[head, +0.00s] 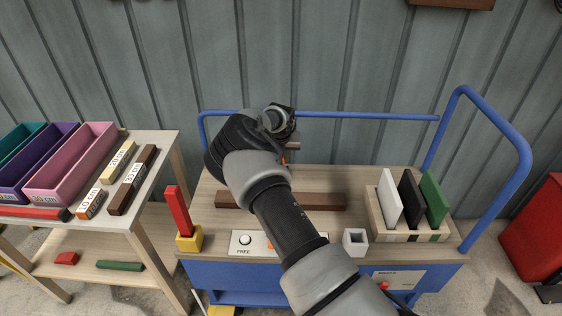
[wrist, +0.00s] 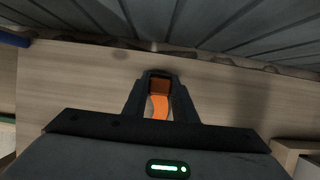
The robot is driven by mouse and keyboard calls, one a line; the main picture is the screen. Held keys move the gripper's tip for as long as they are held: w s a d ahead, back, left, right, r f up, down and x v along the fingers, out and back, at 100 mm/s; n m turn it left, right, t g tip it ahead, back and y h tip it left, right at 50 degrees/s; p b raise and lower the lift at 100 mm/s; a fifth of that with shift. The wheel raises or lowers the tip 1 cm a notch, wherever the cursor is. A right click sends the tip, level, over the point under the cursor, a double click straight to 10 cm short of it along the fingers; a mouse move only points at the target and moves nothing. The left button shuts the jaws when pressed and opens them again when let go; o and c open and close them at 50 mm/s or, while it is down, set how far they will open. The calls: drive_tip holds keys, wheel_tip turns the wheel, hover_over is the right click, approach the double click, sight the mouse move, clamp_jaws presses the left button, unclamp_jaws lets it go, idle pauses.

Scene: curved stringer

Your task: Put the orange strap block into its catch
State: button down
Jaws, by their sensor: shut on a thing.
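My gripper (wrist: 159,78) is shut on the orange strap block (wrist: 159,106), which shows between the fingers in the wrist view. Its upper part looks darker orange and its lower part curves. In the head view my gripper is mostly hidden behind my arm, over the back of the wooden bench top; only a small bit of orange (head: 284,160) shows there. I cannot tell whether the block touches the bench. I cannot pick out the catch in either view; my arm covers the middle of the bench.
A dark brown bar (head: 325,201) lies across the bench. A blue rail (head: 365,116) runs behind. At the front are a red post in a yellow base (head: 188,240), a white FREE panel (head: 242,241) and a white square socket (head: 355,240). A rack with upright plates (head: 394,238) stands right.

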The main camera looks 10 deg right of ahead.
drive_tip(key=shift+f, duration=0.35)
drive_tip(key=shift+f, duration=0.1)
drive_tip(key=c, duration=1.5)
unclamp_jaws()
drive_tip(key=shift+o, duration=0.2)
